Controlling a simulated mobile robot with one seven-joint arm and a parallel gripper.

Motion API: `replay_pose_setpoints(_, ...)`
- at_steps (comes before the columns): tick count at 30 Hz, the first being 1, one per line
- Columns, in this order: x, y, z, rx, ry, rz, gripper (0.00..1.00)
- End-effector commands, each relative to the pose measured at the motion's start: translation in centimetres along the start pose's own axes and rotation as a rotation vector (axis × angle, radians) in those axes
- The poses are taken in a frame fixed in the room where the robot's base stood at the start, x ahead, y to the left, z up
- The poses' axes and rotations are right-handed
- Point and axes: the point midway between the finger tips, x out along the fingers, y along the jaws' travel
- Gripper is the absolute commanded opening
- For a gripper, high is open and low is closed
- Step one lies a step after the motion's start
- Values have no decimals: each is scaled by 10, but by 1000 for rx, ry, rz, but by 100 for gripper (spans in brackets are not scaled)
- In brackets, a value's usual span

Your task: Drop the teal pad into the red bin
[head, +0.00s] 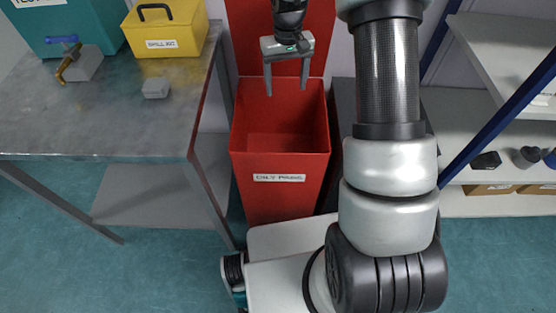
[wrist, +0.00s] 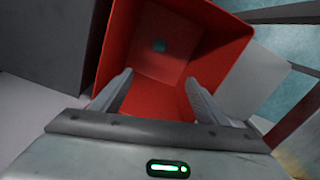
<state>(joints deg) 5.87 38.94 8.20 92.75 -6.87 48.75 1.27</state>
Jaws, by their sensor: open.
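The red bin (head: 280,201) stands on the floor right of the metal table, with a white label on its front. The pad is hidden in the head view. My gripper (head: 286,92) is above the bin's opening, pointing down, with its fingers apart and nothing between them.
A metal table (head: 110,120) at left holds a yellow drill kit box (head: 166,36), a teal tester (head: 75,25), a clamp-like tool (head: 80,62) and a small grey block (head: 155,88). Shelves (head: 490,135) stand at right. A dark grey cabinet (wrist: 45,40) is beside the bin.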

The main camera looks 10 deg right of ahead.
Motion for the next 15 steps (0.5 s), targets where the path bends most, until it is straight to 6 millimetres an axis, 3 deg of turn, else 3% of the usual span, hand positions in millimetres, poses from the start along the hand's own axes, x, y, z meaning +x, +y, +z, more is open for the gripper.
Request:
replay_pose_setpoints(1, -16, 0, -1, 1, 4, 0, 68)
replay_pose_setpoints(6, -55, 0, -1, 1, 4, 0, 68)
replay_pose_setpoints(15, -91, 0, 0, 1, 0, 0, 68)
